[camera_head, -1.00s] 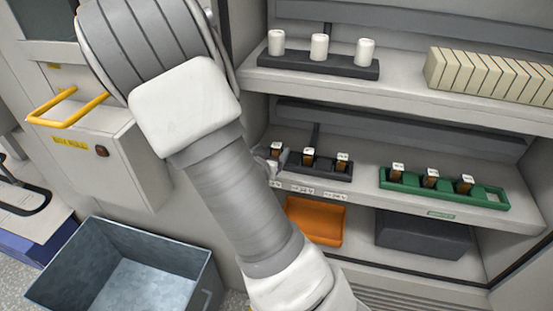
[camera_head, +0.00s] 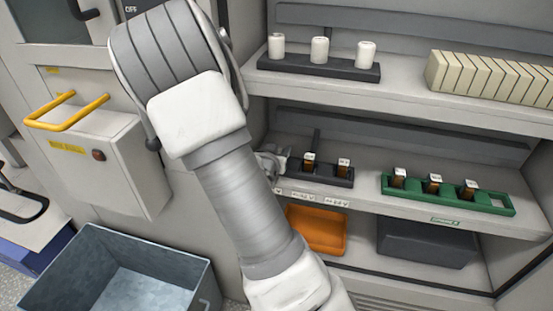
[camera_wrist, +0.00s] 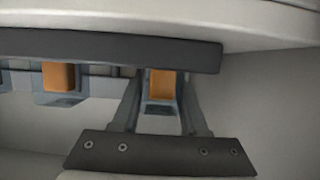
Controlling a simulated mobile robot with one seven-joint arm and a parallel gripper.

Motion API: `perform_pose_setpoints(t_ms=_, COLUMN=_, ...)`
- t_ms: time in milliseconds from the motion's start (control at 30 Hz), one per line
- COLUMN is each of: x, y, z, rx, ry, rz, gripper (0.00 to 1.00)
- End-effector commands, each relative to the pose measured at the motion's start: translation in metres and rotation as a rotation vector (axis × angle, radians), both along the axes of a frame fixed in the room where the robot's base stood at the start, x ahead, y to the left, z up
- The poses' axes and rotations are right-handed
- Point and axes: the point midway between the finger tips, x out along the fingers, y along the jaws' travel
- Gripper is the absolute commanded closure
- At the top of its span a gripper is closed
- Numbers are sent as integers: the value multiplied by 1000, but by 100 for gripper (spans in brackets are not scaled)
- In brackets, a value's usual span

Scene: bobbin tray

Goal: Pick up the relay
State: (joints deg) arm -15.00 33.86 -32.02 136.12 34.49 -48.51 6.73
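In the head view a dark grey tray (camera_head: 326,175) on the lower shelf holds two brown relays with white tops, a middle one (camera_head: 309,163) and a right one (camera_head: 343,168). The tray's left end is hidden by my gripper (camera_head: 272,162). In the wrist view one orange-brown relay (camera_wrist: 162,84) stands in a grey socket between my gripper's fingers (camera_wrist: 161,95). The fingers look open, with a gap on each side of the relay. A second relay (camera_wrist: 58,77) sits to the left, outside the fingers. A dark bar hides the relays' upper ends there.
A green tray (camera_head: 452,204) with three similar parts and one empty slot stands to the right. The upper shelf (camera_head: 410,93) overhangs, with white spools (camera_head: 319,50). Below are an orange bin (camera_head: 322,231) and a dark box (camera_head: 425,243). A grey crate (camera_head: 95,240) stands lower left.

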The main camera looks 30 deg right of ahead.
Motion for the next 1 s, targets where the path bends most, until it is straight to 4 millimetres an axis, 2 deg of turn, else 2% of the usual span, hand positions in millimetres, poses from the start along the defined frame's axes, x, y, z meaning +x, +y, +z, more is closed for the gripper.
perform_pose_setpoints(t_ms=33, x=0, y=0, z=0, rx=0, ry=0, rz=0, gripper=68)
perform_pose_setpoints(t_ms=200, x=0, y=0, z=0, rx=0, ry=0, rz=0, gripper=98)
perform_pose_setpoints(t_ms=233, x=0, y=0, z=0, rx=0, ry=0, rz=0, gripper=100)
perform_pose_setpoints(t_ms=533, x=0, y=0, z=1, rx=0, ry=-1, rz=0, gripper=100)
perform_pose_setpoints(t_ms=667, x=0, y=0, z=8, rx=1, ry=-2, rz=-1, gripper=100)
perform_pose_setpoints(t_ms=767, x=0, y=0, z=19, rx=2, ry=-4, rz=0, gripper=100)
perform_pose_setpoints(t_ms=900, x=0, y=0, z=47, rx=1, ry=-6, rz=-1, gripper=100)
perform_pose_setpoints(t_ms=1000, x=-17, y=-15, z=56, rx=2, ry=-3, rz=-8, gripper=100)
